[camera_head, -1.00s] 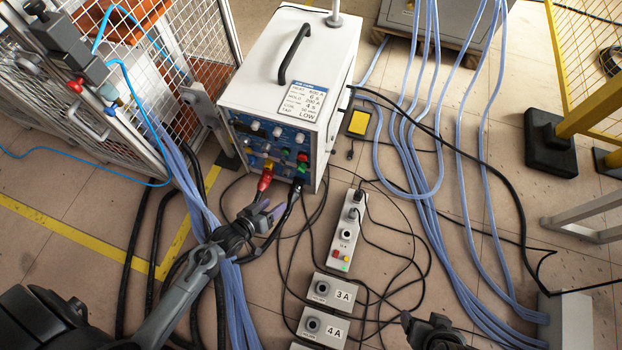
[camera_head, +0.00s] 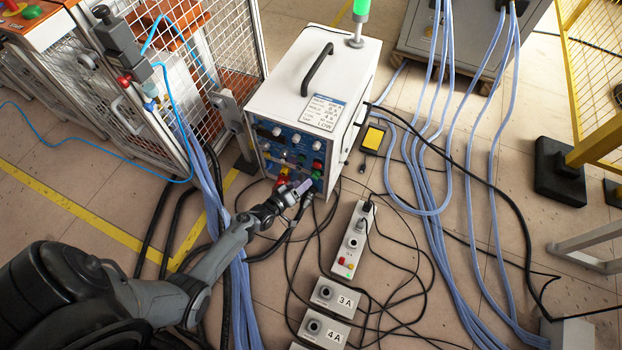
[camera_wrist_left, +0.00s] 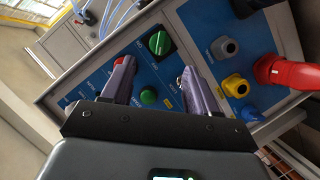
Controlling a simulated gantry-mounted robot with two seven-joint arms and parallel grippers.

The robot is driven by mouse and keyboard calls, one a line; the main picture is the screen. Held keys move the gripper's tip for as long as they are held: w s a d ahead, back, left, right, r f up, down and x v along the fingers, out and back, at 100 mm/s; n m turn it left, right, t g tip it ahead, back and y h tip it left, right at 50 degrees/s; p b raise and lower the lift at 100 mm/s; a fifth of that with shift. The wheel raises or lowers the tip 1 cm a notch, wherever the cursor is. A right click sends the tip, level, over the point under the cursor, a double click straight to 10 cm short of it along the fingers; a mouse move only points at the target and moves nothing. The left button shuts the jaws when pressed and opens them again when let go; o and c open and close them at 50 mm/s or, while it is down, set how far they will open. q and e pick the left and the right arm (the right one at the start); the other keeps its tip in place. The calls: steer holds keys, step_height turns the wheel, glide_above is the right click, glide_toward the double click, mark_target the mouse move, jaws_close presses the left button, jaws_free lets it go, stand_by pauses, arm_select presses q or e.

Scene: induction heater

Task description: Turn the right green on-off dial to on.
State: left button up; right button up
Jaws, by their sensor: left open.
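The heater's blue control panel (camera_head: 290,155) faces my left arm. My left gripper (camera_head: 303,186) is in front of the panel's lower right. In the left wrist view its two purple fingers (camera_wrist_left: 156,67) are apart and empty, with the green dial just beyond the gap between them. I cannot tell whether they touch the panel. My right gripper is out of view.
Red (camera_wrist_left: 288,72), yellow (camera_wrist_left: 236,86) and grey (camera_wrist_left: 223,48) connectors stick out of the panel beside the left gripper. Black cables and a power strip (camera_head: 353,245) lie on the floor. A mesh cage (camera_head: 200,60) stands left of the heater (camera_head: 300,80).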

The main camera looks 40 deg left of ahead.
mark_target(312, 176)
arm_select(q)
steer(key=b+x, duration=0.3)
steer(key=x, duration=0.3)
steer(key=shift+w, duration=0.2)
steer(key=shift+d, duration=0.1)
